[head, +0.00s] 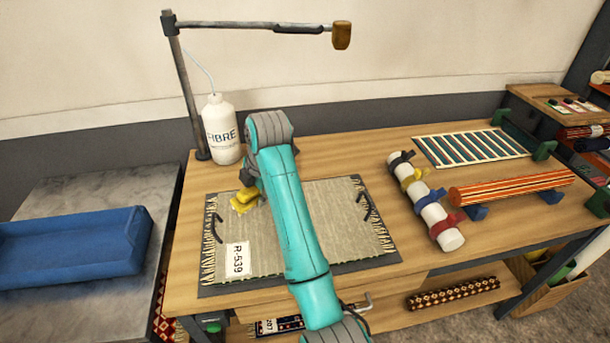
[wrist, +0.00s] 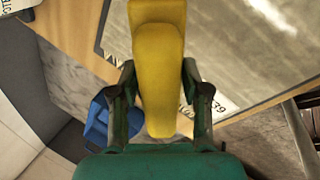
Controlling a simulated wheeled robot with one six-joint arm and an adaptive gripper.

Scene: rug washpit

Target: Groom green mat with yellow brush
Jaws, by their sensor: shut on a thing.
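The yellow brush (head: 246,196) is held in my gripper (wrist: 158,88), its two fingers closed on either side of the handle in the wrist view. The brush (wrist: 158,45) hangs over the upper left part of the mat (head: 280,245). The mat looks grey-green, with pale fringes at its left and right ends and a white label "R-539" (head: 237,260). A ragged yellow patch (head: 239,207) shows at the brush's lower edge; I cannot tell whether it is bristles or a mark, nor whether the brush touches the mat. My arm hides the mat's middle.
A white FIBRE bottle (head: 222,130) and a lamp post (head: 183,85) stand behind the mat. A roll with coloured straps (head: 425,205), a striped roll (head: 512,188) and a striped rug (head: 472,147) lie right. A blue tray (head: 75,245) sits left.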

